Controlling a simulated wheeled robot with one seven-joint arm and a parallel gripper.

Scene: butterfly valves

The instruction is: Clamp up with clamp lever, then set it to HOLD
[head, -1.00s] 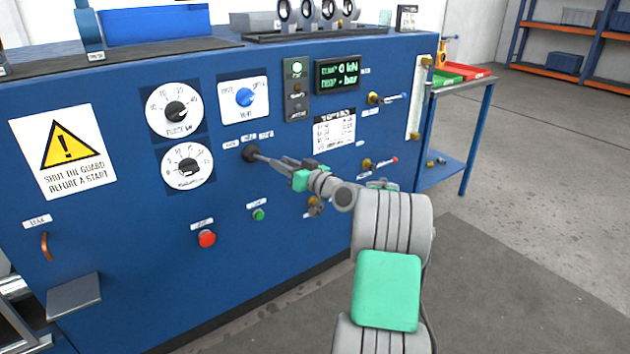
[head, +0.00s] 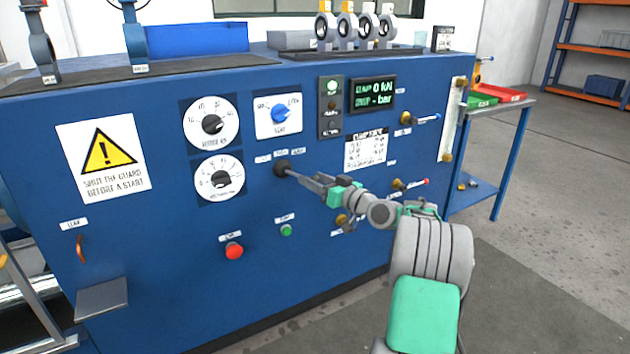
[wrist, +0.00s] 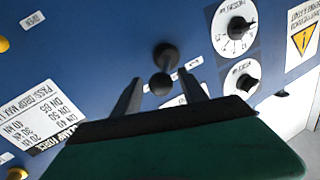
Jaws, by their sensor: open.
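The clamp lever (head: 282,168) sticks out of the blue panel, with a dark round base and partly hidden by my gripper in the head view. In the wrist view the lever's black ball knob (wrist: 160,84) shows in front of its round base, between small white labels. My gripper (wrist: 160,78) is open, one finger on each side of the knob, with visible gaps; it also shows at the lever in the head view (head: 300,177). I cannot tell how deep the knob sits between the fingertips. The display (head: 372,94) reads clamp 0 kN and drop "- bar".
Two white dials (head: 211,123) and a blue selector knob (head: 281,113) are above and left of the lever. A red button (head: 234,251) and a green button (head: 286,230) are below. Small valve handles (head: 425,118) stick out at right. A side table (head: 500,112) stands beyond.

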